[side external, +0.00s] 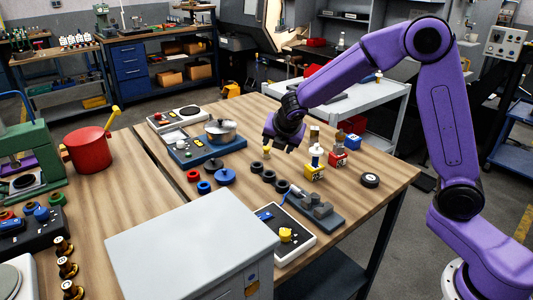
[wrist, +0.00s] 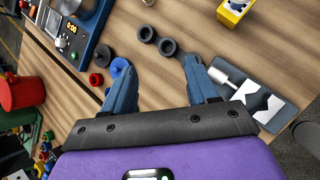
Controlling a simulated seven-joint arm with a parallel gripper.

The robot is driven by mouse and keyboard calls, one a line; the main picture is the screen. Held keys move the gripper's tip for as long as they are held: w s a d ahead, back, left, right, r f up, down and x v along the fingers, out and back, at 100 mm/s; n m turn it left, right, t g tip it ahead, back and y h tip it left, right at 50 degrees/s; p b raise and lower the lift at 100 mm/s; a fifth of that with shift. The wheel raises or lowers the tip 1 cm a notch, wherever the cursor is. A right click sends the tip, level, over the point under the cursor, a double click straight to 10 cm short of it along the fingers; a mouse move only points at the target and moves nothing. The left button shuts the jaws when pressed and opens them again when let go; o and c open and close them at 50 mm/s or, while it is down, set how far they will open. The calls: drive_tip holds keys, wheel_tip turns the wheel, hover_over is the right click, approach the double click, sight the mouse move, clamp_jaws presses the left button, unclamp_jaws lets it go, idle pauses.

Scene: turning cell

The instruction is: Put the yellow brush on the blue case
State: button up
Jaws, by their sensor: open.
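A small upright yellow piece with a dark top (side external: 266,153), which looks like the yellow brush, stands on the wooden table in the side view, just below and left of my gripper. It is too small to be certain. The blue case (side external: 346,140) sits farther right, behind the red case (side external: 338,160). My gripper (side external: 281,145) is above the table, open and empty. Its two blue fingers also show apart in the wrist view (wrist: 160,68), with bare wood between them. I cannot make out the brush or blue case in the wrist view.
Black rings (side external: 268,176) lie in front, near a grey plate with blocks (side external: 317,208). A pot (side external: 221,131) is at left.

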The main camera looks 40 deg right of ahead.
drive_tip(key=w+d+f+n+h, duration=0.15)
drive_tip(key=w+d+n, duration=0.25)
drive_tip(key=w, duration=0.4)
drive_tip(key=t, duration=0.1)
approach(267, 148)
drive_tip(key=shift+n+y, duration=0.25)
drive_tip(key=shift+n, duration=0.05)
drive_tip(key=x, duration=0.5)
drive_tip(key=shift+w+d, duration=0.3)
drive_tip(key=shift+d, duration=0.2)
drive_tip(key=shift+a+x, duration=0.2)
drive_tip(key=shift+x, duration=2.4)
drive_tip(key=shift+f, duration=0.1)
clamp_jaws()
